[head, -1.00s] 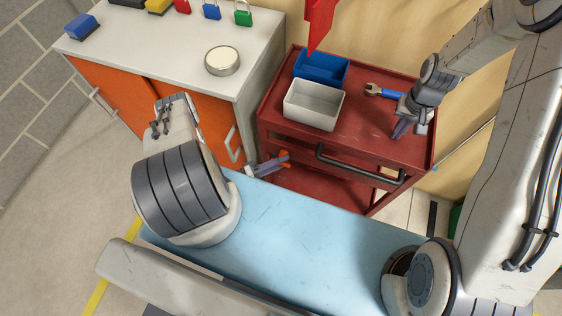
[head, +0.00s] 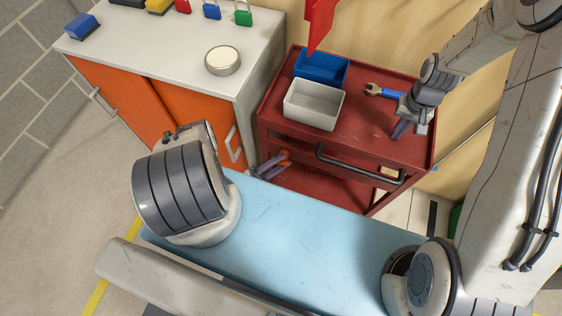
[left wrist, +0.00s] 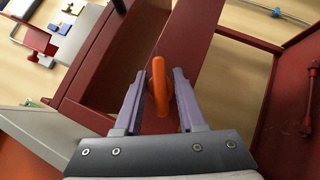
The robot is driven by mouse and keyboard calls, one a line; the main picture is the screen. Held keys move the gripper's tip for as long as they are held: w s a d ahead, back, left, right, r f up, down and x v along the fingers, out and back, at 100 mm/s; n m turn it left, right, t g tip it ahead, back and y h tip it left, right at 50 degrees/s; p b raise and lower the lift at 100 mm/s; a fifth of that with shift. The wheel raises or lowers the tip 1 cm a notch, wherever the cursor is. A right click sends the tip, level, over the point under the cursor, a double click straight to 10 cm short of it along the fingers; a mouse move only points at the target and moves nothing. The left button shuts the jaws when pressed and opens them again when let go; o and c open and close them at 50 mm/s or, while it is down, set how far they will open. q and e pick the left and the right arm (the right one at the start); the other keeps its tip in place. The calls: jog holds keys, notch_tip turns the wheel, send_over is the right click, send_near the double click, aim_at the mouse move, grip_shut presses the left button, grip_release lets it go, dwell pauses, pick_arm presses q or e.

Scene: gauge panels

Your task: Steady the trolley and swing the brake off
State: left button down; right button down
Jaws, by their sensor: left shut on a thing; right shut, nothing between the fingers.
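The red trolley (head: 385,148) stands upright against the wall, with a black handle (head: 360,168) along its front. The orange brake lever (head: 286,154) is low at its left front side. My left gripper (head: 278,162) is shut on it; in the left wrist view the lever (left wrist: 159,85) lies between the two purple fingers (left wrist: 158,98). The lever's pivot is hidden. My right gripper (head: 402,130) is shut and empty, pointing down at the right part of the trolley top. I cannot tell whether its tips touch the trolley.
On the trolley top are a blue bin (head: 322,66), a white bin (head: 313,105) and a blue-handled wrench (head: 384,92). A white-topped cabinet (head: 150,48) with orange doors stands close to the trolley's left. A light blue surface (head: 300,232) lies in front.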

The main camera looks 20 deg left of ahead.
pick_arm(q)
jog(key=shift+a+n+t, duration=0.1)
jog(key=shift+n+t, duration=0.2)
jog(key=c, duration=0.6)
grip_release()
jog(key=v, duration=1.2)
jog(key=shift+r, duration=0.1)
